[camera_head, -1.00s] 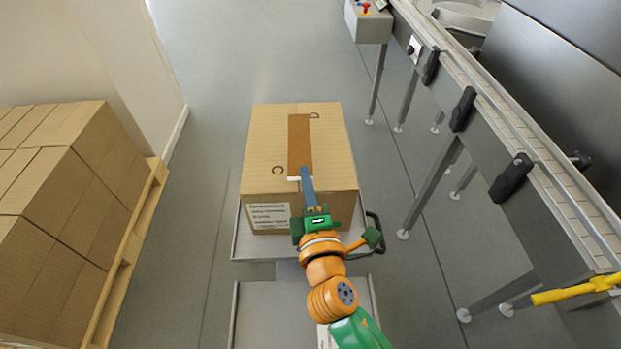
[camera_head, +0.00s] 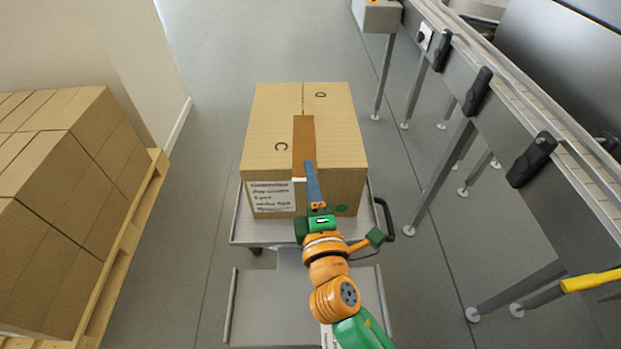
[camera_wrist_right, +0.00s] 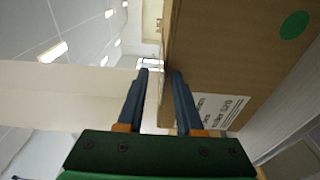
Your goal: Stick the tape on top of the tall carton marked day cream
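The carton (camera_head: 263,115) is brown, with C and D printed on top and a white label (camera_head: 271,197) on the front; the label's print is too small to read surely. In the right wrist view its front face (camera_wrist_right: 240,60) fills the right side. The brown tape (camera_head: 303,140) is a flat strip with a white end, over the near middle of the carton's top, reaching its front edge. I cannot tell whether it touches the carton. My left gripper is out of view.
The carton stands on a grey cart (camera_head: 243,231) with a black handle (camera_head: 386,216). A pallet (camera_head: 140,222) of stacked cartons (camera_head: 60,190) is on the left. A metal conveyor (camera_head: 560,165) runs along the right.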

